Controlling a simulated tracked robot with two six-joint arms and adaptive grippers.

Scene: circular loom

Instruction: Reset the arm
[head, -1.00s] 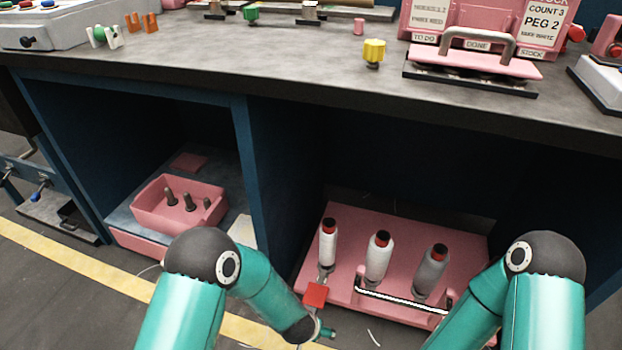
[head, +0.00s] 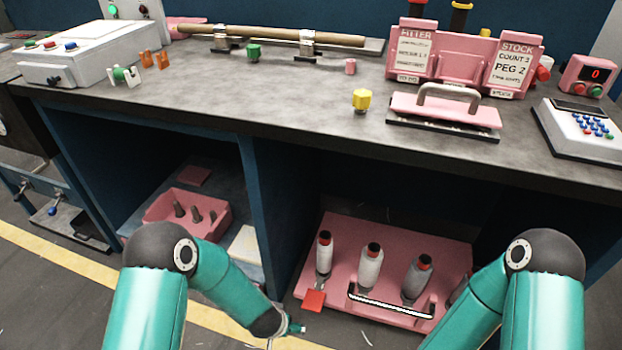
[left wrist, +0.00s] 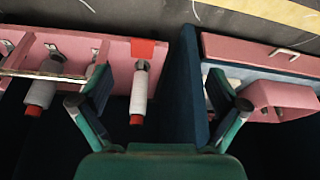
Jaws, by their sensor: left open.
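My left arm bends down in front of the bench in the head view, and its gripper end (head: 292,328) shows only in small part near the floor. In the left wrist view the left gripper (left wrist: 160,95) has its two teal fingers spread apart with nothing between them. Beyond them are the dark blue divider post (left wrist: 182,90) and a white bobbin (left wrist: 138,95) on a pink tray. My right arm bends at the right of the head view; its gripper is out of frame.
A pink bobbin tray (head: 450,250) with a handle holds several bobbins in the right bay. A pink bin (head: 160,207) with pegs stands in the left bay.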

